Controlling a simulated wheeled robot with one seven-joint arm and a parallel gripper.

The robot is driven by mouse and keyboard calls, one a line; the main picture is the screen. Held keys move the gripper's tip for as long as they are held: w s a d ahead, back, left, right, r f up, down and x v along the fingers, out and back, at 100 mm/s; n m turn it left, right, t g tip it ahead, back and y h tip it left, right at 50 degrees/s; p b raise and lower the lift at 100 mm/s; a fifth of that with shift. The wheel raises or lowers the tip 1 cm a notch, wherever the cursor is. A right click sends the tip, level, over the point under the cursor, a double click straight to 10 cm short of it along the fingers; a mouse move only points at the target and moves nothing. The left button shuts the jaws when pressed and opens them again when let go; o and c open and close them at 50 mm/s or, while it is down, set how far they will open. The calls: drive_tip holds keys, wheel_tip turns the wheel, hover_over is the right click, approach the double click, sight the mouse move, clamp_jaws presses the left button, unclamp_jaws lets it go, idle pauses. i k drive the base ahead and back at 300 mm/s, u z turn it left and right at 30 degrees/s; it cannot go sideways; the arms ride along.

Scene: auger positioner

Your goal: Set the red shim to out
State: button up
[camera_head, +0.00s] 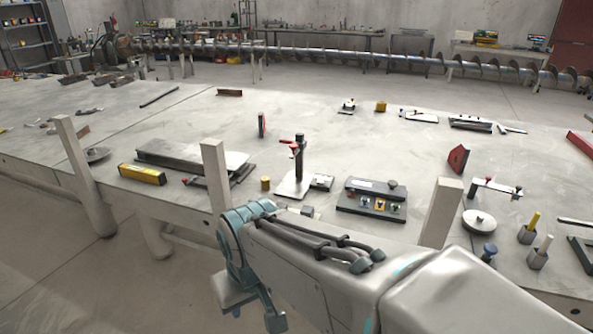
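A dark grey box-like device (360,208) sits on the table in the middle. Its front carries several small coloured pieces, with yellow and white most visible. A small reddish piece seems to be among them, but I cannot make out which is the red shim or how it is set. My gripper (252,305) hangs at the end of my arm, low in front of the table edge, left of and nearer than the device. It touches nothing I can see. Its fingertips are too unclear to show whether they are open.
A stand with a black post and red lever (298,160) is just left of the device. Light posts rise along the near edge, one (440,212) right of the device. A round grey disc (479,222) lies further right. The table behind the device is mostly clear.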

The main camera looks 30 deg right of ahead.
sight(351, 194)
drive_tip(key=z, duration=0.3)
drive_tip(key=i, duration=0.7)
drive_tip(key=z, duration=1.1)
drive_tip(key=i, duration=0.35)
drive_tip(key=z, duration=0.35)
